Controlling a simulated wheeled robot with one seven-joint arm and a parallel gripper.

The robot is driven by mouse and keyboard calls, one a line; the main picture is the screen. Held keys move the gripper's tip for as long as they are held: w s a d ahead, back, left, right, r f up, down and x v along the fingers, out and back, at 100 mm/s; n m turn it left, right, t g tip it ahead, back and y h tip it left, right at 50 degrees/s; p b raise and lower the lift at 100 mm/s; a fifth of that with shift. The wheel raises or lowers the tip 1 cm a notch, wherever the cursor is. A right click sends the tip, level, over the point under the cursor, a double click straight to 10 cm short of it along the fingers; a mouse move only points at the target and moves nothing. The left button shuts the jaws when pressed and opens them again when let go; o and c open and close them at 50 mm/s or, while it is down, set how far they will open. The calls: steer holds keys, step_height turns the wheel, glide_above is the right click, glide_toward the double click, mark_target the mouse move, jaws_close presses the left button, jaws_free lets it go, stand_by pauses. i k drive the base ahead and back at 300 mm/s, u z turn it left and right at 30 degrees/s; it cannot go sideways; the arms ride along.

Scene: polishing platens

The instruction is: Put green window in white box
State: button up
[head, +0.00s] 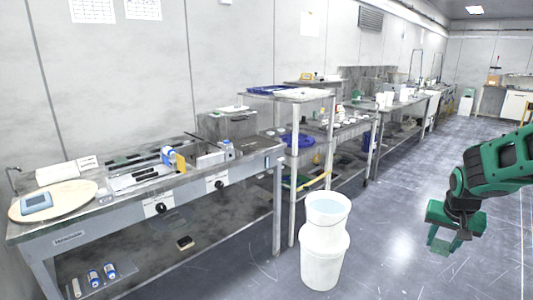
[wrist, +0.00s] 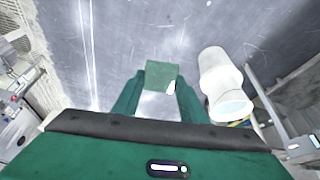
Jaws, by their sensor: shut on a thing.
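My gripper (head: 443,238) hangs above the open floor at the right of the head view. It is shut on a flat green square piece, the green window (wrist: 162,72), which shows between the fingertips in the wrist view. A pale notch or glint shows at its lower right edge. In the head view the piece is hard to tell from the green fingers. I cannot clearly pick out a white box. A small white container (head: 467,106) stands on the far floor, too small to tell what it is.
A stack of white buckets (head: 322,262) stands on the floor left of my gripper; it also shows in the wrist view (wrist: 219,78). A long grey bench (head: 130,215) and a shelved table (head: 290,97) line the left wall.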

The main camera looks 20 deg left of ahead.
mark_target(59, 177)
steer(key=u, duration=1.95)
steer(key=i, duration=0.9)
steer(key=u, duration=0.15)
